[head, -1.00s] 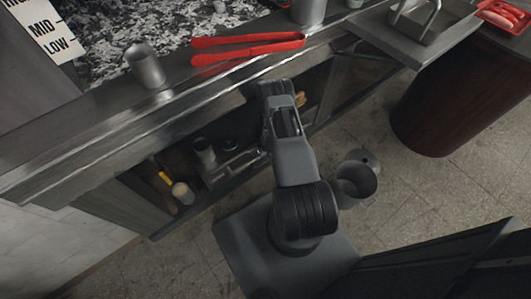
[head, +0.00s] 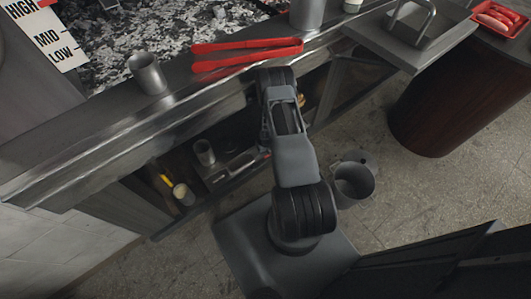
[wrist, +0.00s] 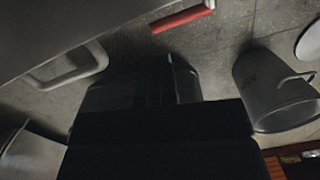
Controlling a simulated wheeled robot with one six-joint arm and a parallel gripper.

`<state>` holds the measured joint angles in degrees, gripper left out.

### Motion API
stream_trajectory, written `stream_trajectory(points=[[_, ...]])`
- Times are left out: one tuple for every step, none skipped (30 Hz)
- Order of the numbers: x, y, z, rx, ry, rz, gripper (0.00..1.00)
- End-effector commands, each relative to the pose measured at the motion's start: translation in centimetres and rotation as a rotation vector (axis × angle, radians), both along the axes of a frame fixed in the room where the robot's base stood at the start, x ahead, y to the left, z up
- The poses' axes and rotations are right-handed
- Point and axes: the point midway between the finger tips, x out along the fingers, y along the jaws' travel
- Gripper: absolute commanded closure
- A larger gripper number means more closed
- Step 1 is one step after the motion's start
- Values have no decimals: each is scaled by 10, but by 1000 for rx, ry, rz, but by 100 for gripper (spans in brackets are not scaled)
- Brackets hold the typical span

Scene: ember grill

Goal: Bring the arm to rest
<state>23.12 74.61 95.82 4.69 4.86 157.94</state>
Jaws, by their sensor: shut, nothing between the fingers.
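My arm (head: 294,160) rises from its grey base in the middle of the head view, with its dark far joint close to the counter's front edge. My gripper is hidden behind the arm there. In the wrist view my gripper (wrist: 145,82) shows as a dark block at the centre, its fingers shut with nothing between them. Its finger detail is hard to make out in the dark.
Red tongs (head: 246,54) and a metal cup (head: 147,73) lie on the grill counter (head: 110,118) ahead. A shelf below holds a jar (head: 184,194). A grey pail (head: 353,186) stands on the floor right of my arm; open floor (head: 440,200) lies beyond.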

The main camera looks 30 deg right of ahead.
Motion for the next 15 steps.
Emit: stream_trajectory(points=[[0, 0, 7, 0, -1, 0, 100], [-1, 0, 8, 0, 0, 0, 100], [-1, 0, 11, 0, 0, 0, 100], [-1, 0, 12, 0, 0, 0, 100], [-1, 1, 13, 0, -1, 0, 100], [-1, 1, 14, 0, -1, 1, 100], [-1, 1, 14, 0, -1, 1, 100], [-1, 1, 14, 0, -1, 1, 100], [-1, 1, 14, 0, -1, 1, 100], [-1, 1, 14, 0, -1, 2, 100], [-1, 1, 14, 0, -1, 2, 100], [-1, 1, 14, 0, -1, 2, 100], [-1, 1, 14, 0, -1, 2, 100], [-1, 2, 14, 0, -1, 2, 100], [-1, 2, 14, 0, -1, 2, 100]])
